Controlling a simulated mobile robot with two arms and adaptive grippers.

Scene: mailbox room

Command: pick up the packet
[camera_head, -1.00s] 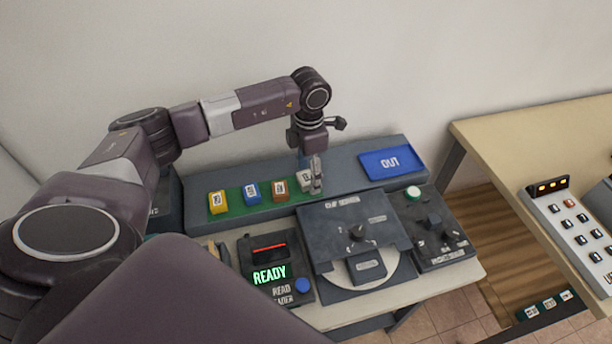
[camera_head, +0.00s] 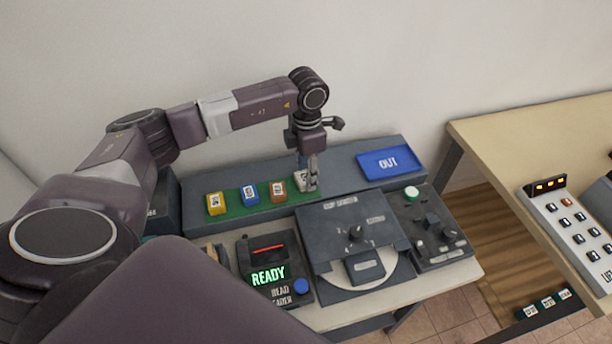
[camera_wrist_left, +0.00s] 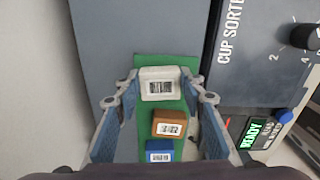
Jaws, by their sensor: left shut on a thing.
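The white packet (camera_wrist_left: 161,84) with a barcode label is at the end of the green strip (camera_wrist_left: 143,66) in the left wrist view. My left gripper (camera_wrist_left: 160,88) has its fingers on both sides of it and is shut on it. In the head view my left gripper (camera_head: 311,180) hangs down over the packet (camera_head: 299,178), hiding part of it. Orange (camera_head: 278,191), blue (camera_head: 250,194) and yellow (camera_head: 215,203) packets stand in a row to its left on the strip. My right gripper is not in view.
A blue OUT tray (camera_head: 390,163) lies to the right on the grey shelf. In front are a reader (camera_head: 272,270) showing READY, a cup sorter panel (camera_head: 340,225) and a knob panel (camera_head: 435,235). A wooden table (camera_head: 530,135) with a button panel is at right.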

